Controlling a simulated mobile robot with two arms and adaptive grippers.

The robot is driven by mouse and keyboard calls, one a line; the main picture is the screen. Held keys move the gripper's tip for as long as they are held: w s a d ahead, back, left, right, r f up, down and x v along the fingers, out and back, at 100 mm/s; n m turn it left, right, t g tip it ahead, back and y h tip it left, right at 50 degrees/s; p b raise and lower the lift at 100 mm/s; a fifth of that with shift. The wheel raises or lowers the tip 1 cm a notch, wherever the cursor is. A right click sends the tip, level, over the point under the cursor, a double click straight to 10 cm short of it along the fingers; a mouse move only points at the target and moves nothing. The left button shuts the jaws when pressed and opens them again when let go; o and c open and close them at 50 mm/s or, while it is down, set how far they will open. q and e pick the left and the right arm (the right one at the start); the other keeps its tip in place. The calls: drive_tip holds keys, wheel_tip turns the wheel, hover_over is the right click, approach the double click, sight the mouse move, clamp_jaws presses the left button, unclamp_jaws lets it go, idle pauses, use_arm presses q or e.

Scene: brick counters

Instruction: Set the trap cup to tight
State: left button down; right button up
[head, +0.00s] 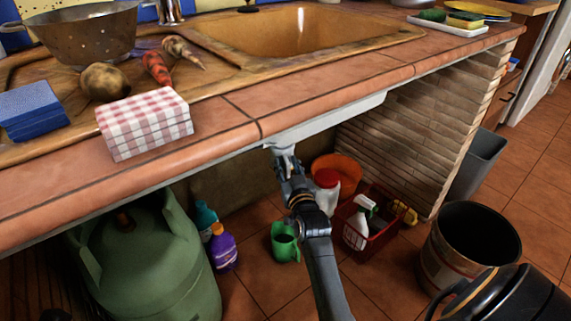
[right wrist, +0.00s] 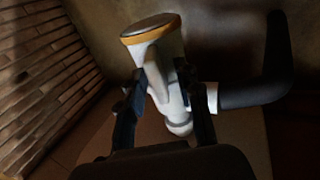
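The trap under the sink shows in the right wrist view as a pale, tapered trap cup (right wrist: 153,62) with an orange-gold rim at its wide end. It appears tilted in that picture. A pale collar joins it to a dark bent pipe on the right. My right gripper (right wrist: 162,75) has one finger on either side of the pale body, close to it; contact is not clear. My left gripper is in neither view.
Under the counter stand a green gas cylinder (head: 150,265), a purple bottle (head: 223,252), a green jug (head: 285,243), a white container with a red lid (head: 327,192) and a red caddy (head: 372,240). A dark bucket (head: 440,255) stands right. The counter edge (head: 220,140) overhangs my right arm.

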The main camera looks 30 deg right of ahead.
clamp_jaws()
